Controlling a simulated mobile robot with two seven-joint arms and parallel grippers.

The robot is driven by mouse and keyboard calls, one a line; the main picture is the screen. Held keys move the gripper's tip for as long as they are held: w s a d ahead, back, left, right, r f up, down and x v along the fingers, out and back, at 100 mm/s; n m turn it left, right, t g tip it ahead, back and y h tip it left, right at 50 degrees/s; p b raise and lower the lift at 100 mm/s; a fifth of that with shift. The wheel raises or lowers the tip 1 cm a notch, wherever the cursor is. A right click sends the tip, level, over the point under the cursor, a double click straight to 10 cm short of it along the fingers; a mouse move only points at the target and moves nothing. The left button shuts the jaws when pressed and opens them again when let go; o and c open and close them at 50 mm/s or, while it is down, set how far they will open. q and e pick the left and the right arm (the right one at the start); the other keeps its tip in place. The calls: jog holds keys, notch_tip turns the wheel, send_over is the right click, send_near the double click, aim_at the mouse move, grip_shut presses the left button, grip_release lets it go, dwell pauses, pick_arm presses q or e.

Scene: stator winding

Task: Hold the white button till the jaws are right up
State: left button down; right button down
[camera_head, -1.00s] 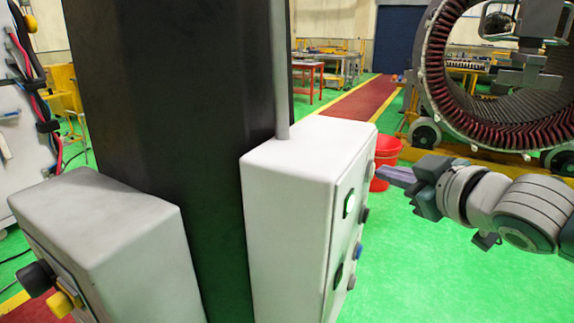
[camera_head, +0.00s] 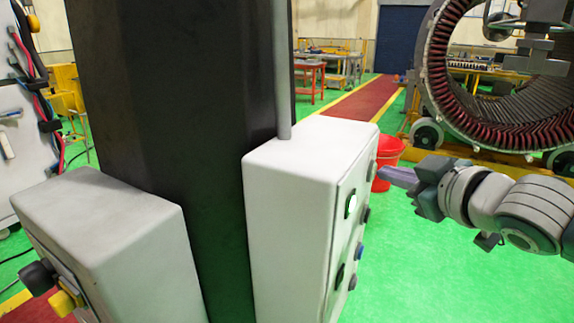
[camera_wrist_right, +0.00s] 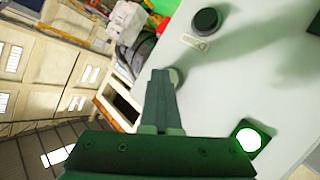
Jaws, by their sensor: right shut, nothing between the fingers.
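The white button (camera_wrist_right: 177,77) shows as a pale round cap on the white control box, partly hidden by my fingers in the right wrist view. In the head view it is a greyish cap (camera_head: 371,168) at the far upper edge of the panel. My right gripper (camera_head: 386,174) is shut and empty, its fingertips (camera_wrist_right: 161,72) at this button; they look to be on it, but contact is hard to confirm. The metal jaws (camera_head: 530,62) hang in front of the big stator ring (camera_head: 440,100) at upper right. My left gripper is not in view.
The control box (camera_head: 300,165) also carries a lit green button (camera_head: 351,206), a black button (camera_wrist_right: 206,20) and a blue one (camera_head: 359,252). A dark column stands left of it, then a second grey box (camera_head: 100,220). A red bucket (camera_head: 385,155) stands behind.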

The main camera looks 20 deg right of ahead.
jog(key=shift+s, duration=0.1)
jog(key=shift+s+d+p, duration=0.35)
jog(key=shift+s+d, duration=0.15)
jog(key=shift+s, duration=0.05)
jog(key=shift+s+d+p, duration=0.4)
jog(key=shift+s+d, duration=0.4)
jog(key=shift+s, duration=0.2)
jog(key=shift+s+d+p, duration=0.4)
jog(key=shift+s+d, duration=0.4)
jog(key=shift+s, duration=0.15)
